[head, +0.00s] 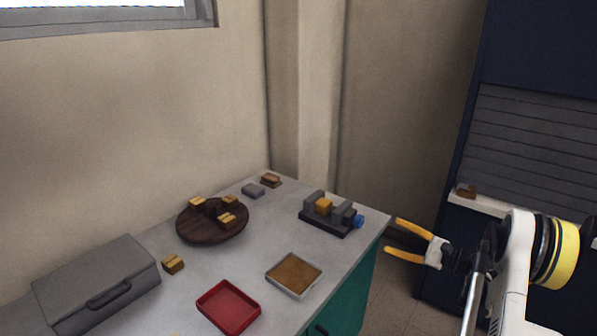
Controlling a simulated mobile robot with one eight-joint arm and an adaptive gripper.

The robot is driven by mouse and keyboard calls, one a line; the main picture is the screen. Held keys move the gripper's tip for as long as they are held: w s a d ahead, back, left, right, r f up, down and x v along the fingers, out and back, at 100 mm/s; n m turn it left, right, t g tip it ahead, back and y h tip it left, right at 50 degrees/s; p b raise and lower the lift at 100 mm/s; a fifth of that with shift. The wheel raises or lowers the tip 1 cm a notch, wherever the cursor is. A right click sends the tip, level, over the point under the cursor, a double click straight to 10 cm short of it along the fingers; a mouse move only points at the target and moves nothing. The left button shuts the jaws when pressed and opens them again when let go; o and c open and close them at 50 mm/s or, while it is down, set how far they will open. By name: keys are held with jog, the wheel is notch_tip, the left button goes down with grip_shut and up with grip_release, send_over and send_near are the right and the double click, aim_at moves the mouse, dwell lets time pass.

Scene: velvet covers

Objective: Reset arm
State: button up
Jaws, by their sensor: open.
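My gripper (409,241) is at the right of the head view, just beyond the right edge of the table. Its two yellow fingers are spread apart and point left, with nothing between them. My white arm comes in from the lower right. The nearest thing to the gripper is a dark grey fixture (327,228) with a blue knob (358,221). An orange-yellow block (324,206) sits between the fixture's grey uprights. The gripper appears apart from the fixture and the table.
The grey table (205,265) holds a round dark wooden board (190,226) with several small yellowish blocks, a loose block (173,263), a red tray (229,305), a brown-filled tray (293,275), and a grey case (95,282). A dark cabinet (530,120) with a pale ledge stands at right.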

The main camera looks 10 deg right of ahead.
jog(key=s+a+r+n+g+h, duration=0.2)
jog(key=a+r+n+g, duration=0.15)
jog(key=a+r, duration=0.55)
jog(key=s+a+r+n+g+h, duration=0.1)
jog(key=a+r+n+g+h, duration=0.2)
jog(key=a, duration=0.9)
jog(key=s+a+r+n+g+h, duration=0.1)
jog(key=s+a+r+n, duration=0.2)
jog(key=s, duration=0.4)
jog(key=s+a+r+n+h, duration=0.1)
jog(key=s+a+n+h, duration=0.15)
jog(key=s+a, duration=0.3)
jog(key=s+f+n+h, duration=0.2)
jog(key=s+n, duration=0.5)
jog(key=s, duration=0.6)
jog(key=shift+s+f, duration=0.2)
jog(key=shift+s, duration=0.15)
